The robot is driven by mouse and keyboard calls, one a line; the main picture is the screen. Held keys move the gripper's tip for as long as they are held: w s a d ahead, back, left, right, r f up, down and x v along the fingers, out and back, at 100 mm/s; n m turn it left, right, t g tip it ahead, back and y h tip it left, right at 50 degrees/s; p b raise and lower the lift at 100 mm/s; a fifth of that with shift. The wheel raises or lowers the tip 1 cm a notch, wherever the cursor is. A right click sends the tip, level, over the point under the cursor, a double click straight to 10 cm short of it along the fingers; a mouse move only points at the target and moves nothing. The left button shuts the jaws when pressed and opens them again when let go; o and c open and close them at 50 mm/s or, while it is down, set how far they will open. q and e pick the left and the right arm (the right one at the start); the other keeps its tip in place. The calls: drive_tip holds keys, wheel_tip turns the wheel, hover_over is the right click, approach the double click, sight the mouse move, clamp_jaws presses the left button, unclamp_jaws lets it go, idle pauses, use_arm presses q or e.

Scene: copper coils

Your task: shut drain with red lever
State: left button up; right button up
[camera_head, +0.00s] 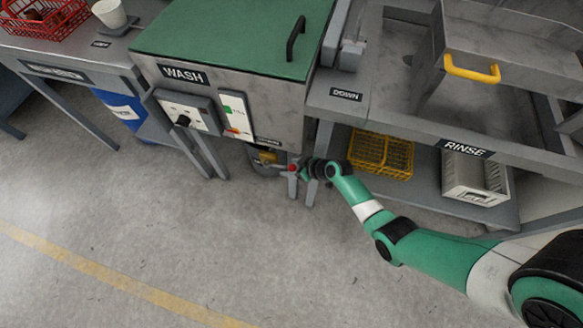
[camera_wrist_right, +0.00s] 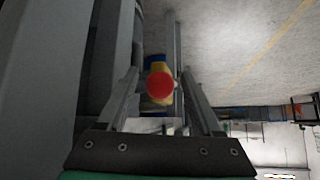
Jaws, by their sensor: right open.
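The red lever knob (camera_head: 292,168) shows low under the front right corner of the wash tank (camera_head: 268,100). A yellow part (camera_head: 268,157) shows beside it, under the tank. My right gripper (camera_head: 302,170) is at the knob, coming from the right. In the right wrist view the round red knob (camera_wrist_right: 160,85) appears between the two fingers of my open right gripper (camera_wrist_right: 161,78). I cannot tell whether either finger touches it. A yellow and blue piece shows behind the knob there. The rest of the lever is mostly hidden. My left gripper is not in view.
The wash tank's legs and the rinse bench (camera_head: 465,150) stand close to the gripper. A yellow crate (camera_head: 381,155) and a pale grey box (camera_head: 476,178) sit on the low shelf. A blue container (camera_head: 122,112) stands at left. The floor in front is clear.

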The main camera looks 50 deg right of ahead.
clamp_jaws()
idle(1.4)
